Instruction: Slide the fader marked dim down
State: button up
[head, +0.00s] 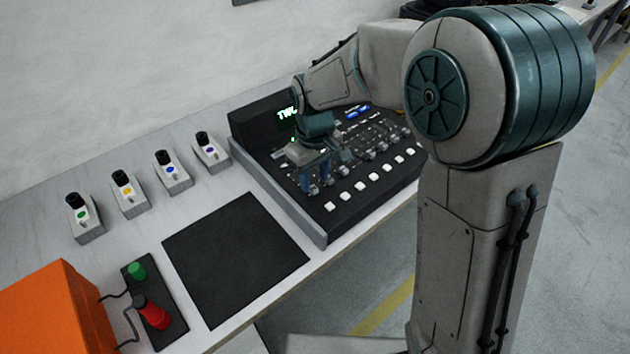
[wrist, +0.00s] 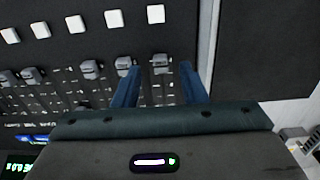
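The black control console (head: 268,177) stands on the table with a row of grey fader caps. My gripper (head: 314,186) is over its left end, pointing down. In the wrist view, my gripper (wrist: 159,68) has its two blue fingers apart, with the end fader cap (wrist: 160,63) between them. Clear gaps show on both sides of that cap. A second fader cap (wrist: 123,65) is close by the left finger. The labels are too small to read, so I cannot tell which fader is marked dim. In the head view my gripper partly hides the end faders.
White buttons (head: 360,186) line the console's front edge. Several small switch boxes (head: 172,172) stand left of it. A black mat (head: 236,258), a red-and-green button box (head: 154,310) and an orange box (head: 52,315) are nearer. The space above the mat is free.

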aim_at(314, 189)
notch_tip(314, 189, up, 11)
jog(key=shift+p, duration=0.35)
